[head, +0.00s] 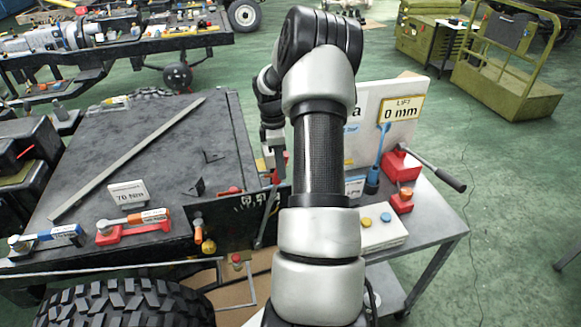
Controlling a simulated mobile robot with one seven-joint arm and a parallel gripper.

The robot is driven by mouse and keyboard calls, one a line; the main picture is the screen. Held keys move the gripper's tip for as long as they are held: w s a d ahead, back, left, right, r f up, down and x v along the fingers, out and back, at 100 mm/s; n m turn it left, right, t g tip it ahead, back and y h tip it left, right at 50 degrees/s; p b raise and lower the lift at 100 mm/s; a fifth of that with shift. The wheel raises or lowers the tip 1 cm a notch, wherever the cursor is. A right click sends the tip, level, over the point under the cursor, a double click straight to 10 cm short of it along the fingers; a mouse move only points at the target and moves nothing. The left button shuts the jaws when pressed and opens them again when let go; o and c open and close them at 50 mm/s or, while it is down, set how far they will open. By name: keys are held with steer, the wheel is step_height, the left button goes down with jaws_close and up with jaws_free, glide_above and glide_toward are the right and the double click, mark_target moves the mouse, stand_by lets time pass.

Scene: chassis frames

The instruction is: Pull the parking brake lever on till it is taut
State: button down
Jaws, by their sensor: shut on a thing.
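The parking brake lever (266,218) is a thin grey bar at the right end of the black bracket plate (228,222) on the front of the dark chassis. It stands steeply, its top leaning a little right. My gripper (274,178) is at the lever's upper end, pointing down and shut on it. The fingertips are small here, and my own arm covers much of the area just right of them. I cannot tell from this view how taut the brake linkage is.
An orange-handled part (198,230) sits left of the lever. A large tyre (125,305) is at lower left. Green floor is open at far right.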

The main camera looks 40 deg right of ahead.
steer(key=w+a+h, duration=0.1)
steer(key=w+a, duration=0.2)
steer(key=a, duration=0.2)
steer(key=w+a+r+g+h+b, duration=0.1)
steer(key=w+a+h, duration=0.1)
steer(key=a, duration=0.4)
steer(key=shift+w+a+g, duration=0.2)
steer(key=shift+w+g, duration=0.1)
steer(key=shift+w, duration=0.3)
steer(key=c, duration=1.5)
jaws_free()
steer(key=shift+r, duration=0.1)
steer(key=v, duration=1.7)
steer(key=shift+a+r, duration=0.1)
steer(key=shift+a, duration=0.15)
